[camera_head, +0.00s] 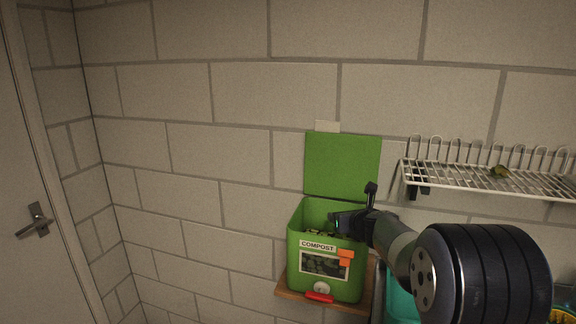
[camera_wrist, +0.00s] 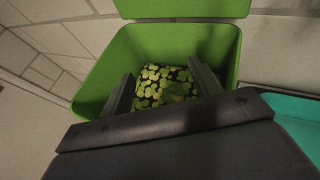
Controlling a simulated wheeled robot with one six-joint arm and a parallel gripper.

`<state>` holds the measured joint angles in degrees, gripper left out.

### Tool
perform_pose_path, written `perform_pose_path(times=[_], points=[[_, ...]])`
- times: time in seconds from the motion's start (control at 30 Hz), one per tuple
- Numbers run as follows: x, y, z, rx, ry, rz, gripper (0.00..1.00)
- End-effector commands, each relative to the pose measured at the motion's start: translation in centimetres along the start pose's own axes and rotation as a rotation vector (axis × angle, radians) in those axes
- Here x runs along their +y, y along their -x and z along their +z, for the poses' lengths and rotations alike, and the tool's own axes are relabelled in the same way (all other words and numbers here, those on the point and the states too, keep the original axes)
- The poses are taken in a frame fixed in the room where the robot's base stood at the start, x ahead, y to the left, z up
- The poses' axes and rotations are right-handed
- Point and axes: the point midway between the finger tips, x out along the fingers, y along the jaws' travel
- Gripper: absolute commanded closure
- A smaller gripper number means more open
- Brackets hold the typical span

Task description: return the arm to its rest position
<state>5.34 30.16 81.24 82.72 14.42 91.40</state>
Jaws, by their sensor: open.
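My gripper (camera_wrist: 163,95) is open over the mouth of a green compost bin (camera_head: 296,245). In the wrist view its two dark fingers point down into the bin (camera_wrist: 98,75), one on each side, with nothing held between them. Below them lies a leafy clump (camera_wrist: 165,85) of round green leaves on dark soil at the bottom of the bin. In the head view my arm reaches in from the lower right and hides part of the bin's right side. The gripper's fingertips are hard to make out there.
The bin's green lid (camera_head: 342,165) stands open against the block wall. The bin sits on a wooden shelf (camera_head: 292,294). A teal container (camera_head: 402,306) stands beside the bin. A door (camera_head: 20,180) is far left.

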Motion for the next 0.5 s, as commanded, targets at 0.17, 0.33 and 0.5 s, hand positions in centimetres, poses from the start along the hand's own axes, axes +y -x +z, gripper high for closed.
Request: perform_pose_path(times=[0.17, 0.33, 0.5], points=[[0.1, -2.8, 0.1, 0.001, -0.001, 0.002, 0.40], [0.0, -3.4, 1.4, -0.001, -0.001, 0.000, 0.40], [0.0, -2.8, 2.6, 0.000, -0.001, 0.000, 0.40]])
